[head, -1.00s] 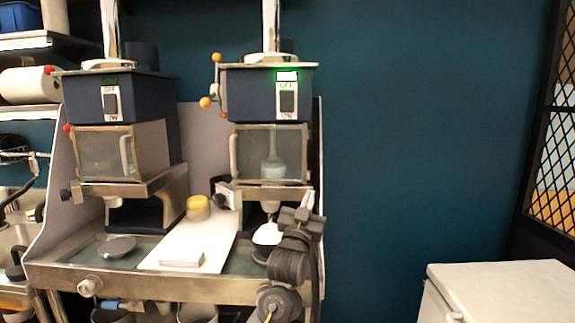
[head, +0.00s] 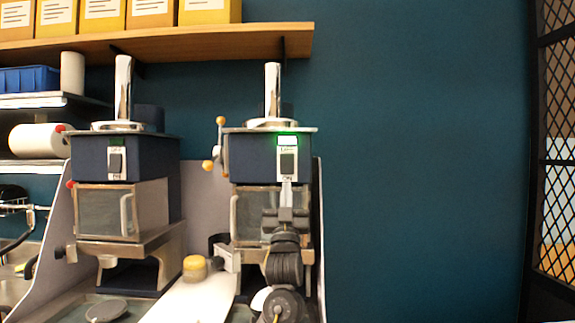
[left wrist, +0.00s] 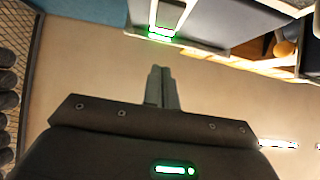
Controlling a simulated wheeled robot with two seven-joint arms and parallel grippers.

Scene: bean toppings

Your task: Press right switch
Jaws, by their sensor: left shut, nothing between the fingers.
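The right switch (head: 288,162) is a dark rocker on a white plate with an ON label below it. It sits on the front of the right machine's dark blue housing (head: 252,158). A lit green indicator (head: 287,141) is above it. My left gripper (head: 287,186) is shut and empty, pointing up. Its fingertips overlap the plate's lower edge, just below the rocker; I cannot tell whether they touch. In the left wrist view its fingers (left wrist: 161,72) are together, with a green glow (left wrist: 160,36) beyond the tips. My right gripper is not in view.
The left machine (head: 150,155) has a similar switch (head: 116,160). A yellow-topped object (head: 194,265) stands on the white board between the machines. A wooden shelf (head: 200,45) with yellow boxes is above. The wall to the right is clear.

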